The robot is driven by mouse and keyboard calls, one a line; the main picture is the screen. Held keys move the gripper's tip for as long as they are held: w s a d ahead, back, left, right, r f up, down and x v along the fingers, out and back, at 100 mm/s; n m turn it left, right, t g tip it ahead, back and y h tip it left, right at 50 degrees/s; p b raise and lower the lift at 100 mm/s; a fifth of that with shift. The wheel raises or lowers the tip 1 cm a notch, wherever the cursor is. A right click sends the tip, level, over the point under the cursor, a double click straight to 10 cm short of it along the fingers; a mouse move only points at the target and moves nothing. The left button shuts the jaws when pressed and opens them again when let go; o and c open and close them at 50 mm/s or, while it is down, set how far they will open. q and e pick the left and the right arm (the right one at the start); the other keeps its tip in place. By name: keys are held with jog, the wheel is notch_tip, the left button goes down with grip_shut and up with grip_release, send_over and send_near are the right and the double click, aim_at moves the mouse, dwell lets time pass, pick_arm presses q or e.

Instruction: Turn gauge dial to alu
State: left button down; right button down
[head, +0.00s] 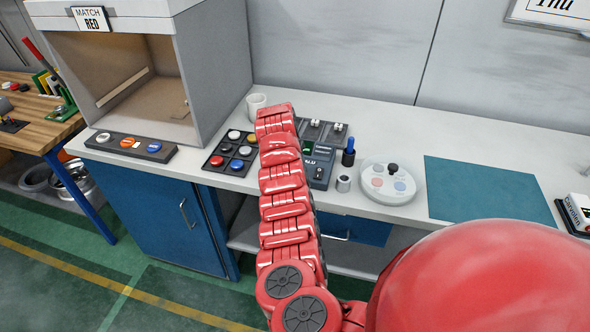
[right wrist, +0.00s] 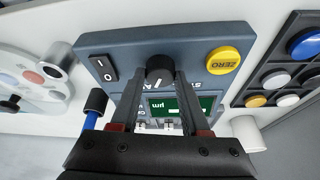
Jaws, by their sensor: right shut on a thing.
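The gauge is a dark blue-grey box, seen in the right wrist view (right wrist: 130,45) and partly behind my right arm in the head view (head: 318,180). Its black dial (right wrist: 160,71) has a white pointer line. The wrist picture is turned, and the line points down and slightly left there. Letters beside the dial are partly covered by the fingers. My right gripper (right wrist: 158,88) is shut on the dial, one finger on each side. A green display (right wrist: 185,105) shows below it. In the head view this gripper is hidden behind my red arm. My left gripper is out of view.
A yellow ZERO button (right wrist: 222,60) and a black rocker switch (right wrist: 104,67) flank the dial. A button tray (head: 230,153), a white cup (head: 256,103), a metal cylinder (head: 343,183) and a round white dish (head: 390,182) stand close by. A teal mat (head: 488,190) is clear.

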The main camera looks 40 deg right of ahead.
jog(key=shift+m+g+b, duration=0.3)
jog(key=shift+m+b, duration=0.15)
jog(key=shift+m, duration=0.05)
jog(key=shift+c, duration=1.9)
grip_release()
jog(key=shift+r, duration=0.1)
jog(key=shift+a+r, duration=0.15)
jog(key=shift+r, duration=0.15)
jog(key=b+v, duration=0.2)
jog(key=v, duration=1.4)
jog(key=shift+a+r+b, duration=0.2)
jog(key=shift+r+b, duration=0.05)
jog(key=shift+b, duration=0.15)
